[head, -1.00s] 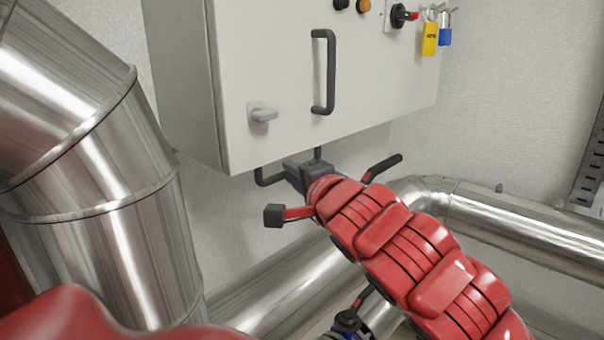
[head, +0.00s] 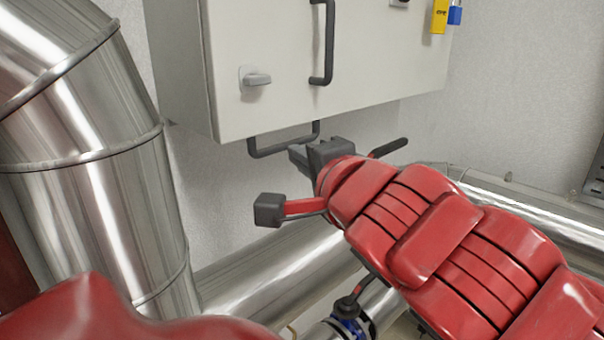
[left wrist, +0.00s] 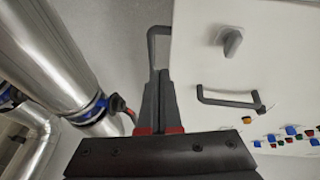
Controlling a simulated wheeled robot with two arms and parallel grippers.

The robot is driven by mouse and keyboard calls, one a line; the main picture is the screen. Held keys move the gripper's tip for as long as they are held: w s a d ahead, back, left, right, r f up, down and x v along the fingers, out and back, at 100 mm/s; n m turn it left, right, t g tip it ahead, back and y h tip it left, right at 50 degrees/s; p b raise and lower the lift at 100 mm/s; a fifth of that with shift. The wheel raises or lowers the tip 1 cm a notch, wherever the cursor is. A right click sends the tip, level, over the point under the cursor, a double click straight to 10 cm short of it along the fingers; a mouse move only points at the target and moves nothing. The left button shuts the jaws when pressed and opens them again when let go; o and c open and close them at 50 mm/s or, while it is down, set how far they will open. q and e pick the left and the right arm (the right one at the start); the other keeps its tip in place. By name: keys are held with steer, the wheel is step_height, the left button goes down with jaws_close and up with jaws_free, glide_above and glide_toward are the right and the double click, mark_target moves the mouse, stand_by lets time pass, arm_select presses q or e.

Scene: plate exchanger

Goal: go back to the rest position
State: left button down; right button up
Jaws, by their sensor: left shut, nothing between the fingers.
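My left gripper (head: 297,154) is dark grey at the end of my thick red arm, just below the cabinet's bottom edge. Its fingers are shut and empty. In the left wrist view the shut fingers (left wrist: 160,76) point at the dark bent bar (left wrist: 153,48) under the cabinet. In the head view that bar (head: 268,150) shows right beside the fingertips; I cannot tell whether they touch. My right gripper is not in view.
A pale control cabinet (head: 290,70) with a black handle (head: 329,45) and grey latch (head: 256,78) hangs above. A thick metal duct (head: 95,200) stands left. Pipes (head: 270,265) run behind and below my arm, with a blue-banded fitting (head: 345,325). A yellow padlock (head: 440,15) hangs top right.

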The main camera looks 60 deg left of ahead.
arm_select(q)
steer(key=d, duration=0.1)
steer(key=s+d, duration=0.1)
steer(key=d+b, duration=0.1)
steer(key=shift+s+d+r, duration=0.25)
steer(key=shift+s, duration=0.1)
steer(key=shift+w, duration=0.1)
